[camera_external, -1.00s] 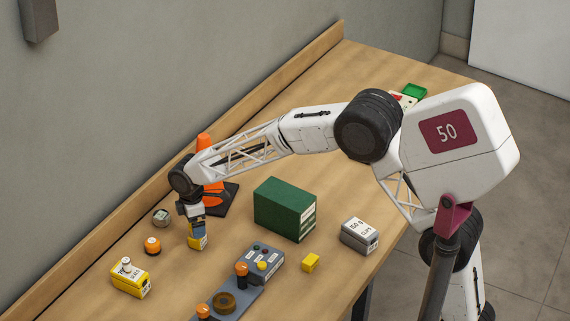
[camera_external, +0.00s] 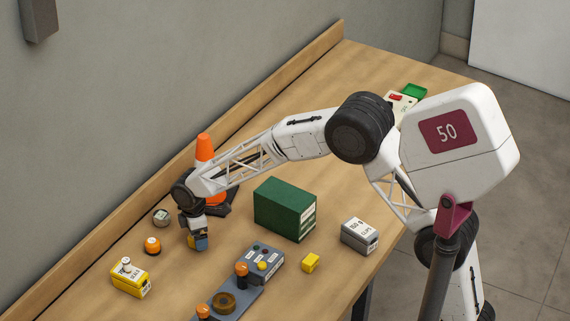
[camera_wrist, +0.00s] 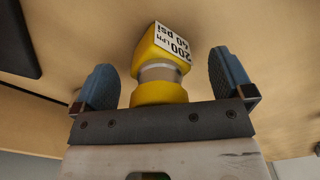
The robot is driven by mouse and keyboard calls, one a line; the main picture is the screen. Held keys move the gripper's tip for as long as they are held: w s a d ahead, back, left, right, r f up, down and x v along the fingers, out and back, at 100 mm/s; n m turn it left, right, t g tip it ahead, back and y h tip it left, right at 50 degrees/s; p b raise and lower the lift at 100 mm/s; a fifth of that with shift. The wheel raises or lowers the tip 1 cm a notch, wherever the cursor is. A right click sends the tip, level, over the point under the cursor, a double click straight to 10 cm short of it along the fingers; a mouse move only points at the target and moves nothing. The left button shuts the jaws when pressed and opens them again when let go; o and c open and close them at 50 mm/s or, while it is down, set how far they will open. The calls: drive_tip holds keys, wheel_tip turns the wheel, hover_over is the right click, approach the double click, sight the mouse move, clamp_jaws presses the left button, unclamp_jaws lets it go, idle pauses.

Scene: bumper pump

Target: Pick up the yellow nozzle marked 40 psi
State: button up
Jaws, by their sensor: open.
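The yellow nozzle (camera_wrist: 165,58) is in the wrist view, with a white label reading "200 LPM" and what looks like "40 psi". It has a yellow block-shaped head, a pale and brownish neck and a yellow rounded part close to my palm. My gripper (camera_wrist: 163,78) is open, with one blue finger on each side of the nozzle and a visible gap on both sides. In the external view my gripper (camera_external: 199,243) is low over the table, in front of the orange cone. There the nozzle is mostly hidden by my fingers.
An orange-and-white cone (camera_external: 205,150) stands just behind my gripper. A green box (camera_external: 283,208) and a grey button panel (camera_external: 263,262) are to the right. An orange-topped knob (camera_external: 152,246), a grey round piece (camera_external: 161,217) and a yellow labelled box (camera_external: 130,280) are to the left.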

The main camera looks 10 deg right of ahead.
drive_tip(key=c, duration=1.1)
drive_tip(key=shift+r, duration=0.15)
drive_tip(key=shift+c, duration=0.2)
drive_tip(key=shift+r, duration=4.85)
